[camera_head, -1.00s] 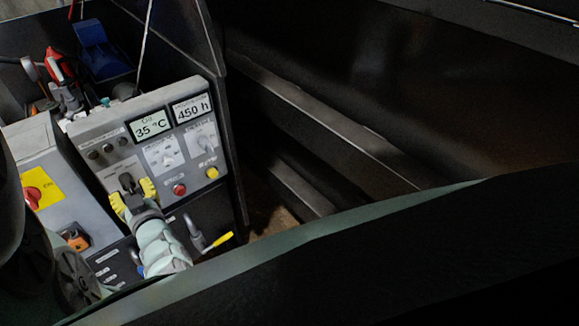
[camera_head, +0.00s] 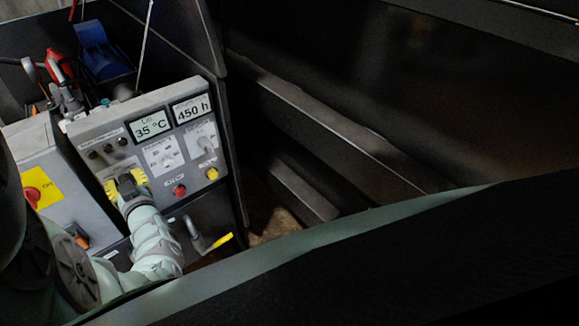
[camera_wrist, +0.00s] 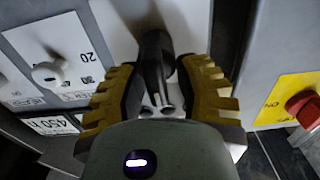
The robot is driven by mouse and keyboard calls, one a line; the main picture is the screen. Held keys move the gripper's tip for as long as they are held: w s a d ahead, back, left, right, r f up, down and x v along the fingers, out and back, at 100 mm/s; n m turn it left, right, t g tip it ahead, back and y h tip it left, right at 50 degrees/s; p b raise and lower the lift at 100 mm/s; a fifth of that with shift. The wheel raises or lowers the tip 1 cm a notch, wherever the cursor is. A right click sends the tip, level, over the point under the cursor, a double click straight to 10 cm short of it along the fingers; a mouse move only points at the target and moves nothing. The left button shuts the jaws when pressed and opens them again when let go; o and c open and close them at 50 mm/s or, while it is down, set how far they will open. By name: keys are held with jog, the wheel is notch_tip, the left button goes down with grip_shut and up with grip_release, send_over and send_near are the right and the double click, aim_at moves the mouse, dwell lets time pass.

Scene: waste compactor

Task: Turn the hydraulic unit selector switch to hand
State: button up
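A dark selector switch (camera_wrist: 156,62) sits on the grey control panel (camera_head: 78,128) at its lower left. My gripper (camera_head: 125,184) is at this switch, with its yellow ribbed fingers on either side of it. In the wrist view my gripper (camera_wrist: 160,85) straddles the switch handle; the left finger is very close to it, and a gap shows on the right. Contact cannot be made out. In the head view the fingers mostly hide the switch, and its label cannot be read.
The panel also carries two pale selectors (camera_head: 168,158), a red button (camera_head: 179,191), a yellow button (camera_head: 211,173) and displays reading 35 °C and 450 h. A red rotary switch on a yellow plate (camera_head: 42,188) is to the left. A yellow-ended lever (camera_head: 217,243) sticks out below.

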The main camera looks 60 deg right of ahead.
grip_shut()
jog(key=shift+f+n+b, duration=0.15)
jog(key=shift+n+b, duration=0.15)
jog(key=shift+b, duration=0.05)
jog(key=n+b, duration=0.3)
jog(key=shift+a+f, duration=0.3)
jog(key=n+b, duration=0.1)
jog(key=b, duration=0.1)
jog(key=n+b, duration=0.1)
jog(key=n, duration=0.1)
jog(key=shift+a+f+b, duration=0.15)
jog(key=shift+a+b, duration=0.05)
jog(key=shift+b, duration=0.15)
jog(key=shift+w+a+n+b, duration=0.1)
jog(key=shift+n+b, duration=0.8)
jog(key=shift+n, duration=0.2)
